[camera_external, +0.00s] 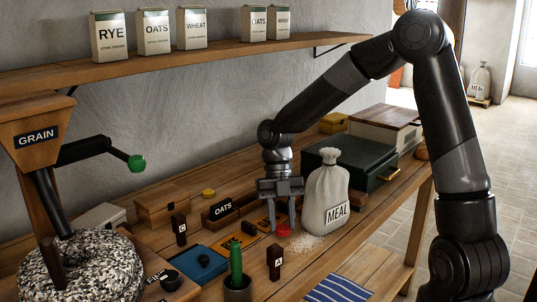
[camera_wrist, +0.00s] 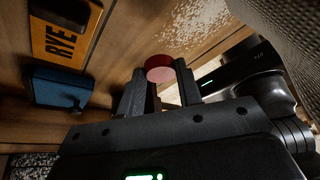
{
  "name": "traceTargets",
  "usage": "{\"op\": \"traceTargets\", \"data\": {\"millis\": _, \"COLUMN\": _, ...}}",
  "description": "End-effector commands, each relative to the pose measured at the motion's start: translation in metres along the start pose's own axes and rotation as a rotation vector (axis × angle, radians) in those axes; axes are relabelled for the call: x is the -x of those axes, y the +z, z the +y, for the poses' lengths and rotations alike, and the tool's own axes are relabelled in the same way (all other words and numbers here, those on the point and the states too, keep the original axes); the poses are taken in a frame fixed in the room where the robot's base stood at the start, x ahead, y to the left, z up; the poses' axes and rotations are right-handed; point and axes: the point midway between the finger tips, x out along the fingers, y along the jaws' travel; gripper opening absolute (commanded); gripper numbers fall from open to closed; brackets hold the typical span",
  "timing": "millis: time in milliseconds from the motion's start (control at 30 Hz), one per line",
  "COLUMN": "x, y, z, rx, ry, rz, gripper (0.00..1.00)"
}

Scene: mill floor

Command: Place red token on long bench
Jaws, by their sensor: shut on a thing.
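The red token (camera_external: 283,229) is a small round disc at the fingertips of my gripper (camera_external: 281,222), left of the white meal sack. In the wrist view the red token (camera_wrist: 159,66) sits between the two fingers of my gripper (camera_wrist: 157,88), which is shut on it. The long bench (camera_external: 384,196) is a wooden top running along the wall below my gripper. The token is low over the bench; I cannot tell whether it touches the wood.
The meal sack (camera_external: 326,200) stands close on the right, with spilled white meal beside it. Dark upright blocks (camera_external: 274,262), a blue box (camera_external: 203,264), a green-handled pot (camera_external: 237,287) and an OATS tray (camera_external: 222,211) crowd the left. A dark green box (camera_external: 350,162) stands behind.

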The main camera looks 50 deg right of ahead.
Motion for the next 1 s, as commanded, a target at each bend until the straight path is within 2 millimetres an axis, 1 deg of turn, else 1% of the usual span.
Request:
{"op": "traceTargets", "data": {"millis": 33, "x": -0.005, "y": 0.002, "z": 0.0, "rx": 0.001, "ry": -0.001, "rz": 0.001, "gripper": 0.11}}
{"op": "traceTargets", "data": {"millis": 167, "x": -0.013, "y": 0.005, "z": 0.0, "rx": 0.001, "ry": -0.001, "rz": 0.0, "gripper": 0.11}}
{"op": "traceTargets", "data": {"millis": 400, "x": -0.042, "y": 0.017, "z": 0.0, "rx": 0.0, "ry": -0.001, "rz": 0.001, "gripper": 0.11}}
{"op": "traceTargets", "data": {"millis": 767, "x": -0.045, "y": 0.019, "z": 0.0, "rx": 0.0, "ry": -0.001, "rz": 0.0, "gripper": 0.11}}
{"op": "traceTargets", "data": {"millis": 800, "x": -0.044, "y": 0.019, "z": 0.0, "rx": 0.0, "ry": 0.0, "rz": -0.001, "gripper": 0.35}}
{"op": "traceTargets", "data": {"millis": 1000, "x": -0.044, "y": 0.019, "z": 0.0, "rx": 0.0, "ry": 0.0, "rz": -0.001, "gripper": 0.52}}
